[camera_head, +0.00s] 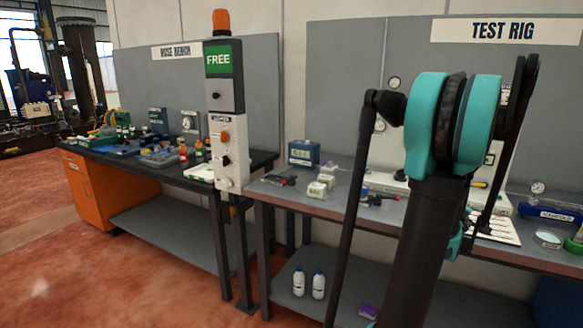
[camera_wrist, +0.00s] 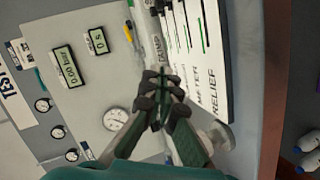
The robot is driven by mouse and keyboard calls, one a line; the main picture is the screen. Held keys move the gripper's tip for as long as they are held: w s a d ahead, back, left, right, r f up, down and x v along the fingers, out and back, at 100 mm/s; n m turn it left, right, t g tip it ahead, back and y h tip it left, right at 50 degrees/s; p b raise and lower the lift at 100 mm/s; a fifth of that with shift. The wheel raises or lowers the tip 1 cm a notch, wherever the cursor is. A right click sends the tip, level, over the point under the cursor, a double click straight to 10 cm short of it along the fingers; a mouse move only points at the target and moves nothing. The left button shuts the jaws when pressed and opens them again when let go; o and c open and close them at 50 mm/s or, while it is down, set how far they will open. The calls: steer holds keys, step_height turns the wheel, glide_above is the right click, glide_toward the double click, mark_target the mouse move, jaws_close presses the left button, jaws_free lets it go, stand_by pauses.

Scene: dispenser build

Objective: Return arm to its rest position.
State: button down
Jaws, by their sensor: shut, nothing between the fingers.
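My gripper (camera_wrist: 162,98) is shut with its dark fingertips together and nothing between them. In the wrist view it hangs in front of a pale test rig panel (camera_wrist: 95,105) and a white labelled board (camera_wrist: 205,65) with words such as METER and RELIEF. I cannot tell how far the fingertips are from them. In the head view my arm, with a teal joint, rises at the right before the test rig bench (camera_head: 335,195). The gripper itself is not clearly visible there.
The panel carries two displays (camera_wrist: 68,67) and a round gauge (camera_wrist: 116,119). A grey post with a green FREE sign (camera_head: 218,60) stands between the test rig bench and the dose bench (camera_head: 125,155). Two white bottles (camera_head: 318,285) stand on the lower shelf. The red floor at left is clear.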

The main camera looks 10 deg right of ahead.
steer(key=a+f+m+g+y, duration=0.1)
steer(key=a+f+y, duration=0.25)
steer(key=a, duration=1.15)
steer(key=a+f+m+y, duration=0.1)
steer(key=a+f+y, duration=0.25)
steer(key=a, duration=1.05)
steer(key=s+a+f+m+g+y, duration=0.1)
steer(key=s+a+f, duration=0.3)
steer(key=s+a, duration=0.4)
steer(key=s+a+f+m+g+y, duration=0.1)
steer(key=s+a+f+g+y, duration=0.1)
steer(key=s+a, duration=0.6)
steer(key=a+f+g, duration=0.1)
steer(key=a+f, duration=0.1)
steer(key=a, duration=0.1)
steer(key=shift+s+a+f+y, duration=0.2)
steer(key=shift+a+f+y, duration=0.1)
steer(key=shift+y, duration=0.1)
steer(key=shift+w+r, duration=0.1)
